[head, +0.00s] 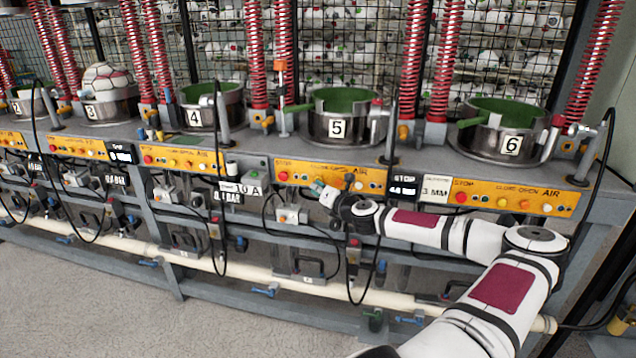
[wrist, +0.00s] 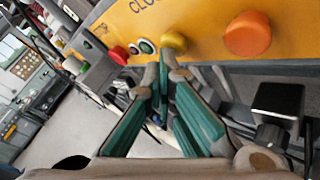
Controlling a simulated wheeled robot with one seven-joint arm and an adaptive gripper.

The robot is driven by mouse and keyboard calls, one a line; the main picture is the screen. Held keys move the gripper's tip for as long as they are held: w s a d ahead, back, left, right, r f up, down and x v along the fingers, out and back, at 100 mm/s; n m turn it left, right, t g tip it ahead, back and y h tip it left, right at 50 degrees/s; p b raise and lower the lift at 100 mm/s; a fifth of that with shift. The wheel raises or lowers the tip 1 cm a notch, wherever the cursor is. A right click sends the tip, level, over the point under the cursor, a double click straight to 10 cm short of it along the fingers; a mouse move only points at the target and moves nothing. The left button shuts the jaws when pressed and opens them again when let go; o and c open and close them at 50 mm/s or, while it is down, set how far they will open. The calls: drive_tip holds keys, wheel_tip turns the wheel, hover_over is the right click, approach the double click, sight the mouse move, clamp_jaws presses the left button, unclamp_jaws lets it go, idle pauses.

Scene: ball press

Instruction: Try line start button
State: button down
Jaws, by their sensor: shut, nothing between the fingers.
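The yellow control panel (head: 300,170) of press 5 carries a row of coloured buttons. My gripper (head: 317,188) is in front of this panel, with its fingers toward the buttons. In the wrist view the green-padded fingers (wrist: 166,66) are shut and empty. Their tips are just below a yellow button (wrist: 174,41); I cannot tell whether they touch it. A larger orange button (wrist: 248,33) is to the right, and a red button (wrist: 119,55) is to the left with small green and dark ones between. No label reading line start is legible.
A black knob or switch box (wrist: 278,105) stands out below the panel at right. Press pot 5 (head: 336,130) and pot 6 (head: 505,145) stand on the bench above. Black cables and a cream pipe (head: 240,268) run along the front. The floor at lower left is clear.

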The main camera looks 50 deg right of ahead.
drive_tip(key=shift+s+a+p, duration=0.35)
drive_tip(key=shift+a+p, duration=0.2)
drive_tip(key=shift+a, duration=0.25)
drive_tip(key=shift+a, duration=0.1)
drive_tip(key=shift+s+a+p, duration=0.3)
drive_tip(key=shift+a+p, duration=0.1)
drive_tip(key=shift+a, duration=0.35)
drive_tip(key=shift+s+a+p, duration=0.35)
drive_tip(key=shift+a, duration=0.35)
drive_tip(key=shift+s+a+p, duration=0.3)
drive_tip(key=shift+a+p, duration=0.1)
drive_tip(key=shift+a, duration=0.35)
